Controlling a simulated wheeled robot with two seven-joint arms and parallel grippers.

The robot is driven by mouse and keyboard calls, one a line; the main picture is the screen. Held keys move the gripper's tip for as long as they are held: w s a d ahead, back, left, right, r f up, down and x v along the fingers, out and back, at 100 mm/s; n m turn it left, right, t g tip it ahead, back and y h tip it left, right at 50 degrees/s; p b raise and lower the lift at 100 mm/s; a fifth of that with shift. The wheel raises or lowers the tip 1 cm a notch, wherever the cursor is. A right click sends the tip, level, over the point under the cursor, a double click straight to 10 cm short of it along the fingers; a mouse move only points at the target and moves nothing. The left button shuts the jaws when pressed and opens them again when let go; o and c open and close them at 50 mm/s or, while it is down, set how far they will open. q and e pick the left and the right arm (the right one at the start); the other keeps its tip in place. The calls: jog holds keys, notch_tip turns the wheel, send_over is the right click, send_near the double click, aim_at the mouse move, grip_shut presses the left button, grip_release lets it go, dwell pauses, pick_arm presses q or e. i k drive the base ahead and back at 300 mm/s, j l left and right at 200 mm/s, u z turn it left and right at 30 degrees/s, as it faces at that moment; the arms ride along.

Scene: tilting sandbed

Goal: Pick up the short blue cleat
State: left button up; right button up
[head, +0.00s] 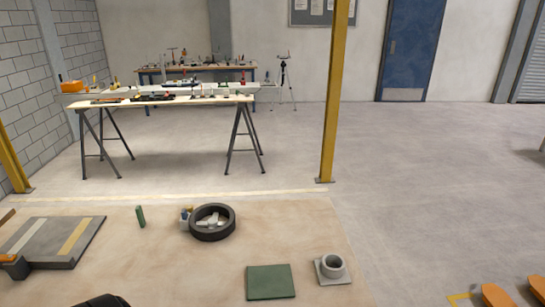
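No short blue cleat can be made out for certain. A small blue and yellow item (186,215) stands against the left side of a round black dish (212,233) on the pale wooden surface; it is too small to tell its shape. The dish holds several grey-white pieces (211,219). Neither of my grippers can be made out. A dark rounded shape is cut off by the bottom edge at left, and I cannot tell what it is.
On the wooden surface (180,275) are a grey striped board (88,241), an upright green block (140,216), a flat green plate (270,282) and a grey flanged ring (332,274). A yellow post (335,110) rises behind. A trestle table (160,101) stands farther back. Floor at right is mostly clear.

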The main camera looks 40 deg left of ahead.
aim_at(184, 213)
jog(key=i+l+z, duration=0.15)
jog(key=i+l, duration=1.25)
jog(key=i+j+u, duration=0.15)
jog(key=i+u, duration=0.25)
jog(key=i, duration=0.25)
jog(key=i+u, duration=0.45)
jog(key=i, duration=0.2)
jog(key=i+l+u, duration=0.4)
jog(key=i, duration=0.25)
jog(key=i+j+u, duration=0.1)
jog(key=i+u, duration=0.2)
jog(key=i, duration=0.55)
jog(key=i+l+u, duration=0.15)
jog(key=i+u, duration=0.15)
jog(key=i, duration=0.55)
jog(key=i+j+u, duration=0.15)
jog(key=i+u, duration=1.1)
jog(key=i+l+u, duration=0.25)
jog(key=u, duration=0.2)
jog(key=i+j+u, duration=0.1)
jog(key=i+u, duration=0.15)
jog(key=u, duration=0.25)
jog(key=i+u, duration=0.3)
jog(key=u, duration=0.15)
jog(key=i+l+u, duration=0.1)
jog(key=i+u, duration=0.15)
jog(key=u, duration=0.25)
jog(key=i+l+u, duration=0.2)
jog(key=u, duration=0.25)
